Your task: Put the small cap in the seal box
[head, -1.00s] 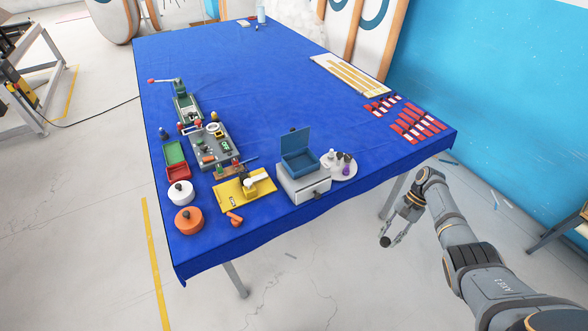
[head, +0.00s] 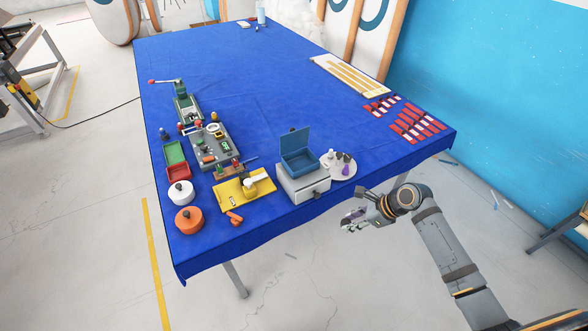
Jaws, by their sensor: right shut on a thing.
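My right gripper (head: 355,220) is beyond the near right edge of the table, lower right of the box and apart from it. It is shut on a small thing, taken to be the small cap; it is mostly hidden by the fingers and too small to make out. A blue box (head: 301,160) with its lid raised, which looks like the seal box, sits on a white-grey drawer unit (head: 305,187) near the front edge. The inside of the box is hard to see. My left gripper is not in view.
A round plate (head: 343,176) with small bottles stands right of the drawer unit. A yellow board (head: 228,202), orange pot (head: 189,220) and white pot (head: 180,192) stand left. Red-and-white pieces (head: 418,124) lie at the right. The back of the blue table (head: 225,65) is mostly clear.

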